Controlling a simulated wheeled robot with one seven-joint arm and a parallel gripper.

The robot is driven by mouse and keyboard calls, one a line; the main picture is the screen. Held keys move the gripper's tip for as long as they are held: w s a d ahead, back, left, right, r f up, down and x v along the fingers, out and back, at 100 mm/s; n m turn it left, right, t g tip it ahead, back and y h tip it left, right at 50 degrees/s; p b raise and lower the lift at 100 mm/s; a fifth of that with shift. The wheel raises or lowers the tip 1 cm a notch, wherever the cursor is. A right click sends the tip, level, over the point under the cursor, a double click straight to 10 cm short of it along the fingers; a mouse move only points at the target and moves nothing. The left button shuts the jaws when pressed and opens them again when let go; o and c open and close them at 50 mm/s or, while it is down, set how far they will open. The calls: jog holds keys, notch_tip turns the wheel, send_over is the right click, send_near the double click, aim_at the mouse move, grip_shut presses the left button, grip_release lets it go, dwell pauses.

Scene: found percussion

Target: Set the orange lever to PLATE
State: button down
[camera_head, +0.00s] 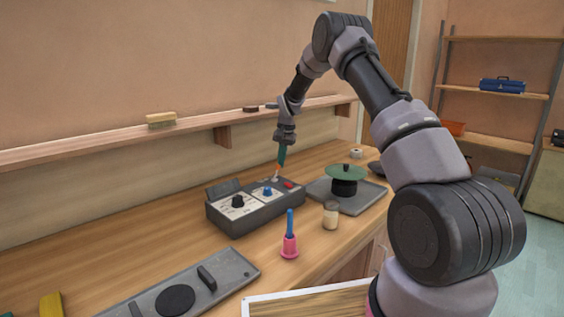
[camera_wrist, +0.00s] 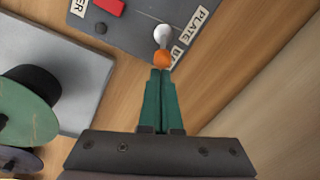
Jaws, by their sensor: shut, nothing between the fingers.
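The orange lever (camera_wrist: 162,59) has a round orange knob and a pale grey base on the grey control box (camera_head: 240,215). In the wrist view its knob lies nearer the partly cut-off "BA" label (camera_wrist: 178,54) than the PLATE label (camera_wrist: 198,24); I cannot tell its exact setting. My gripper (camera_wrist: 160,72) has green fingers, shut and empty, with tips right at the knob's near side. I cannot tell whether they touch it. In the head view my gripper (camera_head: 280,166) points down over the box's far right end.
A red switch (camera_wrist: 112,6) sits on the box near the lever. Beside the box, a green disc on a black stand (camera_head: 345,175) rests on a grey plate. A pink-and-blue mallet (camera_head: 290,240) and a jar (camera_head: 331,215) stand in front. A wall shelf (camera_head: 200,130) runs behind.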

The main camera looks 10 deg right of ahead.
aim_at(275, 180)
jog(key=shift+a, duration=0.1)
jog(key=shift+s+a+r+h, duration=0.1)
jog(key=shift+h, duration=0.2)
jog(key=shift+s+a+r+t+h, duration=0.15)
jog(key=shift+a+t+h, duration=0.15)
jog(key=shift+t, duration=0.1)
jog(key=shift+s+a+r+n+t+h, duration=0.15)
jog(key=shift+s+a+t+h, duration=0.2)
jog(key=shift+a+t+h, duration=0.25)
jog(key=shift+s+a+r+n+t+h, duration=0.15)
jog(key=shift+s+a+t+h, duration=0.2)
jog(key=shift+h, duration=0.45)
jog(key=shift+r, duration=0.1)
jog(key=shift+r, duration=0.75)
